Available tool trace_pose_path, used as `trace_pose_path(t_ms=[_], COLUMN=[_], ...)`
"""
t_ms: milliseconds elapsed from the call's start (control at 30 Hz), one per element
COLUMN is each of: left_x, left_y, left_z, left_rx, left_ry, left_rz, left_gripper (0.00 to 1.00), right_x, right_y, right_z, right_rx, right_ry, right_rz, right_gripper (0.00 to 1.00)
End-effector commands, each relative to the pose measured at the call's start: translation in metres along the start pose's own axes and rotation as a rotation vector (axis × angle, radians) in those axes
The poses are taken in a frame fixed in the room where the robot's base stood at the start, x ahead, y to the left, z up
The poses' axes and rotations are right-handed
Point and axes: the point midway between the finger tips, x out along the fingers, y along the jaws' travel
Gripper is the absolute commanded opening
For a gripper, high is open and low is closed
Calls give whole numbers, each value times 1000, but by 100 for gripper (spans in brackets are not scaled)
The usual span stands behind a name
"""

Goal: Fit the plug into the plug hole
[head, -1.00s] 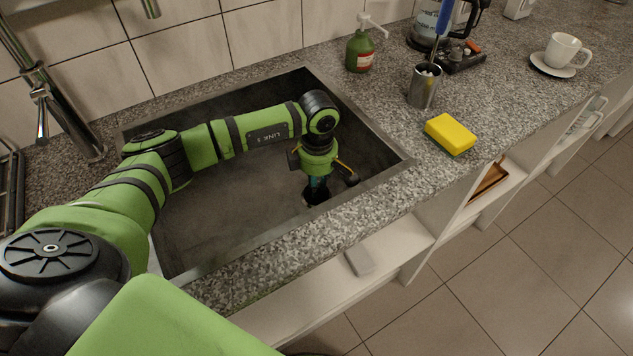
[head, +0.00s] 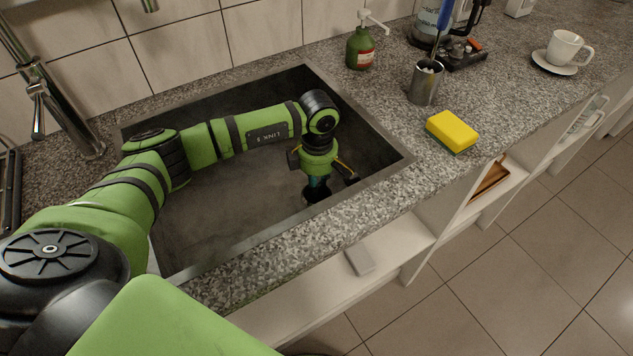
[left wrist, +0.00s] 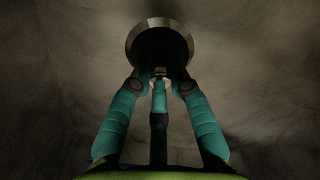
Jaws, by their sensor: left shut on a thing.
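My left gripper (head: 316,188) reaches down into the dark grey sink (head: 215,220), near its right side. The plug hole (left wrist: 134,40) shows in the left wrist view as a metal ring around a dark middle, straight beyond the fingertips. My left gripper's teal fingers (left wrist: 160,84) are closed together on a small pale piece of the plug (left wrist: 160,72). The rest of the plug is dark against the dark hole. I cannot tell whether it is above the hole or inside it. My right gripper is out of view.
The sink's rim and the granite counter (head: 390,110) surround the arm. A tap (head: 60,105) stands at the left. A green soap bottle (head: 360,50), a metal cup (head: 425,84) and a yellow sponge (head: 452,131) stand right of the sink. The sink floor looks otherwise bare.

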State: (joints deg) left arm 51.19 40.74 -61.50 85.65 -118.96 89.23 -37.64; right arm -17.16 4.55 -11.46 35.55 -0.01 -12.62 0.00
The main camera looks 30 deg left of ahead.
Motion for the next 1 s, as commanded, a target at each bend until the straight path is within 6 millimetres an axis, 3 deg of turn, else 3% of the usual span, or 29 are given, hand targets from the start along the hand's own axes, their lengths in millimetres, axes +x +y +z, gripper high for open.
trace_pose_path(t_ms=[1000], left_x=[5], left_y=[0], left_z=[0], left_rx=[0], left_ry=[0], left_rz=[0], left_gripper=[0], right_x=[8], right_y=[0], right_z=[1], right_rx=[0], right_ry=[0], right_rz=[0], right_gripper=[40])
